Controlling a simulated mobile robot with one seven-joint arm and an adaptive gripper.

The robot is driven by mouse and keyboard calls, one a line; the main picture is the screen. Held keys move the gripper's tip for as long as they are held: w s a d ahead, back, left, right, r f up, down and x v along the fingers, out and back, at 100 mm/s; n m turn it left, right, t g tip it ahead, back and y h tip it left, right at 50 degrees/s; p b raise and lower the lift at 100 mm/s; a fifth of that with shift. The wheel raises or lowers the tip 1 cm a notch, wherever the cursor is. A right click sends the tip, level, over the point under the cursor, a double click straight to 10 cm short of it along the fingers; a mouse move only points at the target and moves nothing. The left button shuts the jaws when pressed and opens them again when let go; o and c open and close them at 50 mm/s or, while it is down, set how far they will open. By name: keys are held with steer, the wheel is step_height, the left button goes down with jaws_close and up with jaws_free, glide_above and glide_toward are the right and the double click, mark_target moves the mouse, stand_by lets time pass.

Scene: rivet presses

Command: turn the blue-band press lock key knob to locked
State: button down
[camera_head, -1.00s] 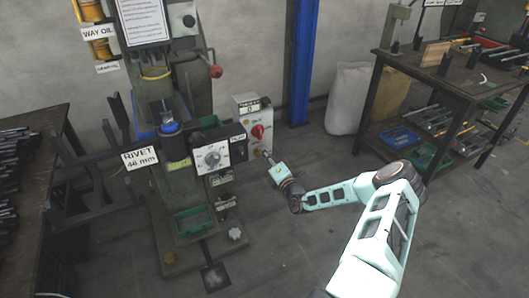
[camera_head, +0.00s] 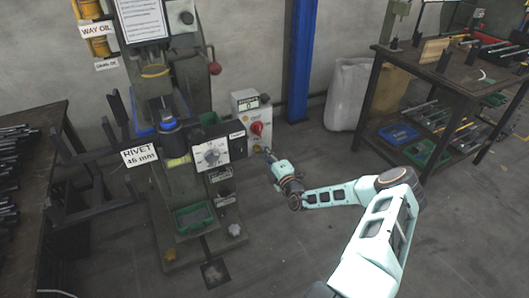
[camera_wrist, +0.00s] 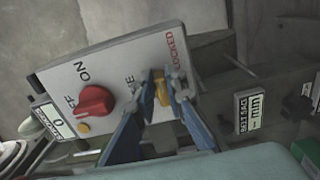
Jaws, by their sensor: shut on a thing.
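The blue-band press (camera_head: 168,135) stands left of centre in the head view, with a blue ring on its ram. Its light control box (camera_head: 250,113) stands to the right, with a red knob (camera_head: 257,128) that also shows in the wrist view (camera_wrist: 95,101). The yellow lock key knob (camera_wrist: 162,87) is on the box face in the wrist view, near a red "LOCKED" label. My gripper (camera_wrist: 163,84) is shut on this knob, one blue finger on each side. The fingers partly hide the knob and a second label ending in "E", so its exact pointing is unclear.
A blue post (camera_head: 299,60) and pale sacks (camera_head: 350,95) are behind. A workbench with tools (camera_head: 460,75) is at right. Open floor lies in front.

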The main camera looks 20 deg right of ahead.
steer(key=shift+a+f, duration=0.1)
steer(key=shift+a, duration=0.05)
steer(key=c, duration=2)
jaws_free()
steer(key=shift+o, duration=0.2)
steer(key=s, duration=1.2)
steer(key=shift+d, duration=0.25)
